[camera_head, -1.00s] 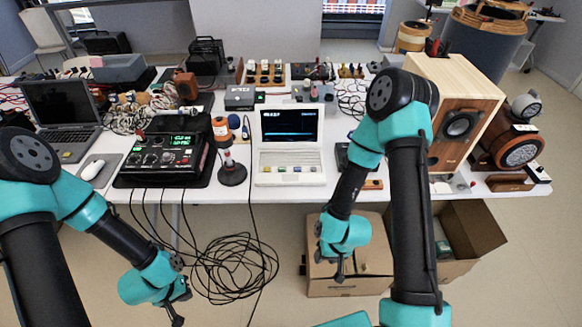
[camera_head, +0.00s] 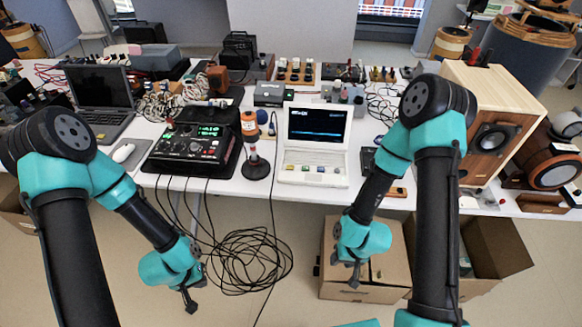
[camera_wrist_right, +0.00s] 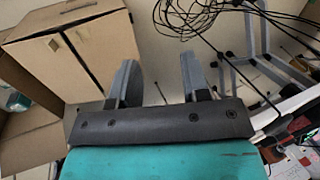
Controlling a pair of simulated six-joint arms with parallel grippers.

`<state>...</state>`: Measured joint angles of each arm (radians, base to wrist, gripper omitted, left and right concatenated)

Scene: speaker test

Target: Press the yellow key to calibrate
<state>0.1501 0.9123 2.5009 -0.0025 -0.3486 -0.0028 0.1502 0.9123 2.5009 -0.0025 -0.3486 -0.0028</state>
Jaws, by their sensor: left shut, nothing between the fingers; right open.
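A white laptop-like device (camera_head: 313,157) stands open on the table with a dark lit screen (camera_head: 318,124). My left gripper (camera_head: 189,301) is shut and empty, low in front of the table and left of the device. My right gripper (camera_head: 353,276) is open and empty, low in front of the table and a little right of the device. Its two spread fingers show in the right wrist view (camera_wrist_right: 158,80). Neither gripper touches the device.
A black mixer-like unit (camera_head: 193,148) and a dark round-based stand (camera_head: 256,166) are left of the device. A wooden speaker (camera_head: 487,115) stands at right. Cardboard boxes (camera_head: 375,275) and coiled black cables (camera_head: 245,262) lie on the floor below the grippers.

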